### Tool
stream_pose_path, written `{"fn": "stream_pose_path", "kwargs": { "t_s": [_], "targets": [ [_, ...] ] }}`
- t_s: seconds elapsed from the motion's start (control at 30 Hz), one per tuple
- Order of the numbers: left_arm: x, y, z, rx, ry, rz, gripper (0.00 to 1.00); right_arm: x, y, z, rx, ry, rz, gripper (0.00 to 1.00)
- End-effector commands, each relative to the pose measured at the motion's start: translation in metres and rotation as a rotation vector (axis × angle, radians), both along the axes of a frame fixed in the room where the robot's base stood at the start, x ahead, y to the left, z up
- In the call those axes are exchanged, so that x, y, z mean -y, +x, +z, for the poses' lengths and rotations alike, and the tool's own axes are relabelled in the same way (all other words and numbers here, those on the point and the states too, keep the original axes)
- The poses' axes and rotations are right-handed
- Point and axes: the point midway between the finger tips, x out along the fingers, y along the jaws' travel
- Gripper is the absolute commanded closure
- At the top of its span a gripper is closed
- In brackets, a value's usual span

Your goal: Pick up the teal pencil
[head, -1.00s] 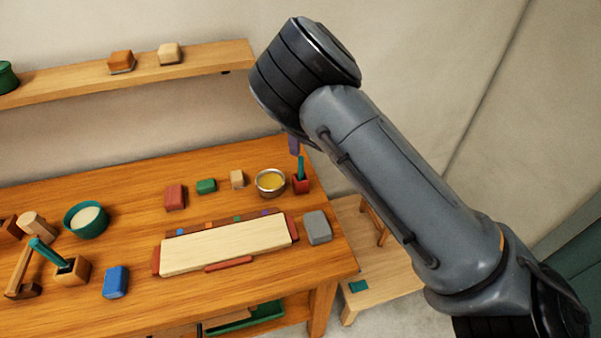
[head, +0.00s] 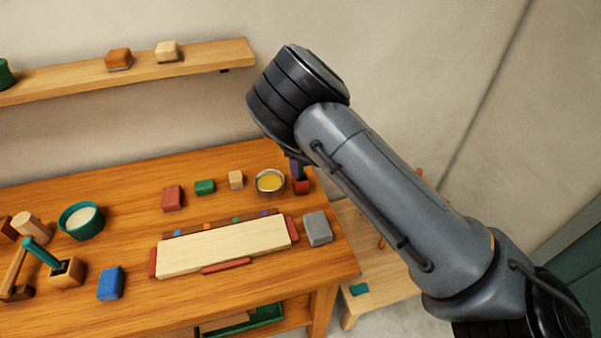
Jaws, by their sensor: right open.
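A small red holder (head: 301,187) stands at the right back of the workbench. The teal pencil that stood upright in it is now hidden behind my right gripper and wrist. My right gripper (head: 296,170) points down right over this holder, with a dark purplish finger showing. It is open, and whether the pencil is between its fingers cannot be seen. Another teal stick (head: 41,252) leans in a wooden block holder (head: 66,274) at the left. My left gripper is not in view.
A metal bowl of yellow contents (head: 270,182) stands close beside the red holder. A grey block (head: 317,228) and a pale board (head: 222,247) lie in front. A wall shelf (head: 200,66) is behind. Bare bench top lies at the back left.

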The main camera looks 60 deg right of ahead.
Motion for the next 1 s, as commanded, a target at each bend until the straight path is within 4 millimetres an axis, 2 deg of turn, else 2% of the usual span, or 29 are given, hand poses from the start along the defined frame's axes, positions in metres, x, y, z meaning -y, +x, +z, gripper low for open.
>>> {"fn": "stream_pose_path", "kwargs": {
  "t_s": [0.07,0.37,0.77,1.0],
  "targets": [
    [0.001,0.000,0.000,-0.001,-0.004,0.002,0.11,0.000,0.000,0.000,0.000,0.000,0.000,0.54],
    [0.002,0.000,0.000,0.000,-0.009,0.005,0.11,0.000,0.000,0.000,0.000,0.000,0.000,1.00],
    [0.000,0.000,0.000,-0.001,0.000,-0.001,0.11,0.000,0.000,0.002,0.000,0.000,0.000,1.00],
    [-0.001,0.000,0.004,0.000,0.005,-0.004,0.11,0.000,0.001,0.016,0.001,0.000,0.000,1.00]
  ]
}}
